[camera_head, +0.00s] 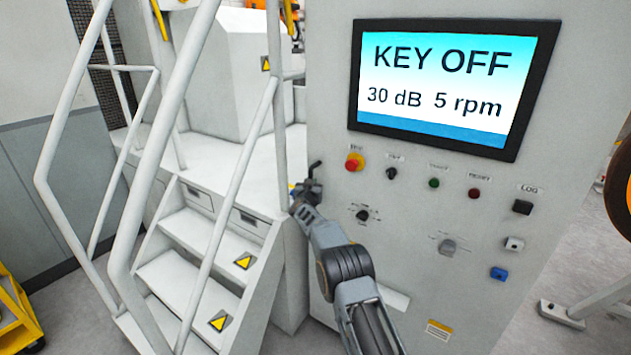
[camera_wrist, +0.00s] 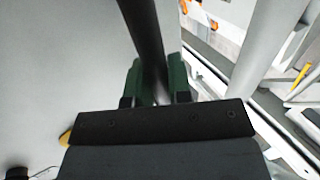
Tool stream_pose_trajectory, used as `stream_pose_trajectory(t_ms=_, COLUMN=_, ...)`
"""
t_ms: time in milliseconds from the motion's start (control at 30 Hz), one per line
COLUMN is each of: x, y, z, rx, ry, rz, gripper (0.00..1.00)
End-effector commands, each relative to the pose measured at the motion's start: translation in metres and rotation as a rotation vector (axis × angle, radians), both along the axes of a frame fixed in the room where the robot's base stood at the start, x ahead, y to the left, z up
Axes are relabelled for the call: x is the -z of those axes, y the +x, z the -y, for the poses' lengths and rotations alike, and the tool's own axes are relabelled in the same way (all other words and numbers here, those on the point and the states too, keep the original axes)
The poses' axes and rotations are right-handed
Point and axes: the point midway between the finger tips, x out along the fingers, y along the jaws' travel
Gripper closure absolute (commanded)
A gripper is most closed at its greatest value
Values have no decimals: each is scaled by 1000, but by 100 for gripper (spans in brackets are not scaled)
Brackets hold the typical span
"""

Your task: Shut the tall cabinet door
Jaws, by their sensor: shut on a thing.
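The tall grey cabinet (camera_head: 395,215) fills the right half of the head view. Its front carries a screen, buttons and knobs. My gripper (camera_head: 308,187) is at the left edge of this front, shut on a dark handle (camera_head: 315,168). In the wrist view, my gripper (camera_wrist: 160,85) has its green pads on both sides of the dark handle bar (camera_wrist: 145,35). The pale panel face (camera_wrist: 60,70) lies to the left of the bar. I cannot tell how far the door stands open.
White steps (camera_head: 195,270) with handrails (camera_head: 150,120) and warning signs stand close to the left of my gripper. The screen (camera_head: 450,85) reads KEY OFF. A metal frame foot (camera_head: 562,313) rests on the floor at right. A yellow cart (camera_head: 18,320) is at lower left.

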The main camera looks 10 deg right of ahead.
Motion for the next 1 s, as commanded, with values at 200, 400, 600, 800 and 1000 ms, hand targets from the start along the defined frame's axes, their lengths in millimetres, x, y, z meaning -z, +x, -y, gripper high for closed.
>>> stream_pose_trajectory(t_ms=200, x=-2, y=1, z=7, rx=7, ry=-3, rz=2, gripper=100)
stream_pose_trajectory(t_ms=400, x=-4, y=1, z=11, rx=13, ry=-5, rz=5, gripper=100)
stream_pose_trajectory(t_ms=600, x=-4, y=1, z=10, rx=12, ry=-4, rz=5, gripper=65)
stream_pose_trajectory(t_ms=800, x=-4, y=1, z=3, rx=3, ry=-3, rz=4, gripper=57)
stream_pose_trajectory(t_ms=1000, x=-3, y=-1, z=-1, rx=-1, ry=-1, rz=4, gripper=57)
